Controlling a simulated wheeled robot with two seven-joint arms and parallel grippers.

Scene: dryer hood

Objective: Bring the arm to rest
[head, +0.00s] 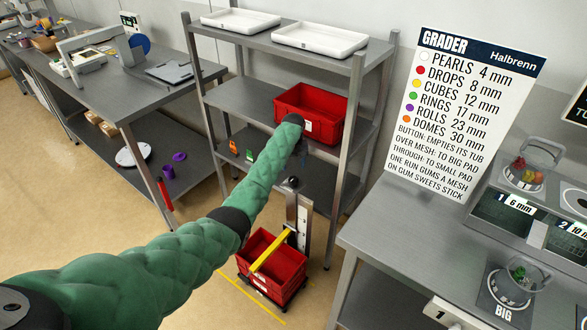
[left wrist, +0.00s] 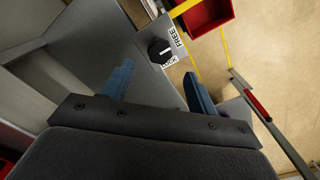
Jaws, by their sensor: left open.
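My left arm (head: 130,265), in a green padded sleeve, reaches from the lower left to the front of the shelf rack. Its dark wrist end is at the red bin's height in the picture, and the fingers are largely hidden there. In the left wrist view my left gripper (left wrist: 159,70) is open, with two blue fingers apart and nothing between their tips. A black knob (left wrist: 158,50) on a grey plate marked FREE shows just beyond the fingertips. I cannot tell whether they touch it. In the head view the knob (head: 293,182) tops a grey post below the wrist.
A red bin (head: 310,112) sits on the grey rack (head: 255,42), beside my wrist in the picture. A lower red crate (head: 272,265) with a yellow bar (head: 270,250) stands at the post's foot. The grader bench (head: 385,235) is at right, another bench (head: 90,92) at left.

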